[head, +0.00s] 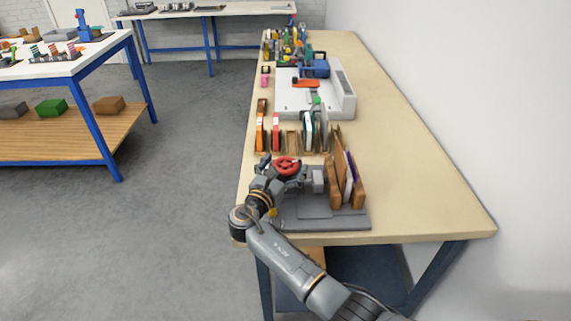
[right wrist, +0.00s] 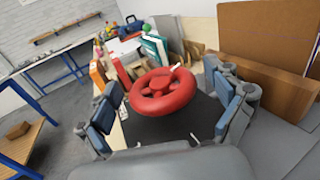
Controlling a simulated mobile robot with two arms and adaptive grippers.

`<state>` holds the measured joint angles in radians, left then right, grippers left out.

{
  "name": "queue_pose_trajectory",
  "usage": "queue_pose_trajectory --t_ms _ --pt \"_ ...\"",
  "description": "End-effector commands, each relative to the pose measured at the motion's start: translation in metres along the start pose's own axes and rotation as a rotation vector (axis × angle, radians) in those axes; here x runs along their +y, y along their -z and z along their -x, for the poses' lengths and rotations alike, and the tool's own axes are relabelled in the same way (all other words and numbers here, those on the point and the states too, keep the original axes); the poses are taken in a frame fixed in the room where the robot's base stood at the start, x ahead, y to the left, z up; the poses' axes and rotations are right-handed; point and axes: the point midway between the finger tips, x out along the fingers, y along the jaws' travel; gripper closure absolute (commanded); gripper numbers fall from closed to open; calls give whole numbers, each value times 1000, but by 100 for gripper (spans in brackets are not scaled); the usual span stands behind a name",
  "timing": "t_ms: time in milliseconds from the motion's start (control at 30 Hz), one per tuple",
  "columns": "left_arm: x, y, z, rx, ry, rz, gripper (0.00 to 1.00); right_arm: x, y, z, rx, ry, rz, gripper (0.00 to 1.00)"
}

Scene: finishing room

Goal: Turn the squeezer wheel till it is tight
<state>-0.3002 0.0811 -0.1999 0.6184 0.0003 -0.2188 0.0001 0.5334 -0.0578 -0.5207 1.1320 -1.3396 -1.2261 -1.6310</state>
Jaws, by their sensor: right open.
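The red squeezer wheel (head: 287,166) sits on the squeezer near the front of the long workbench. The grey squeezer base (head: 318,222) rests on the bench, with upright boards (head: 346,178) standing at the squeezer's right side. My right gripper (head: 276,168) is at the wheel. In the right wrist view the wheel (right wrist: 162,91) lies ahead between the open fingers of the gripper (right wrist: 170,110), with a gap visible on both sides. My left gripper does not show in either view.
Behind the wheel stand upright books or panels (head: 276,132) in a rack. Further back is a white machine bed (head: 340,99) with a red-handled part. The bench's right side (head: 410,170) is clear. A wall runs along the right. A blue-legged table (head: 90,110) stands left across open floor.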

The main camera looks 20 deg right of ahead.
Motion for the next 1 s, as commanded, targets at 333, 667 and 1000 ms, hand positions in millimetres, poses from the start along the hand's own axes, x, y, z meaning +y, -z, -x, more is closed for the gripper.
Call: queue_pose_trajectory --t_ms 333,667,1000 --pt "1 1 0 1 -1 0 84 1 1 65 4 -3 -2 8" --pt "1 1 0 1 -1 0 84 0 0 113 1 -1 -1 8" --pt "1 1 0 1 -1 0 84 0 0 117 0 -1 -1 8"
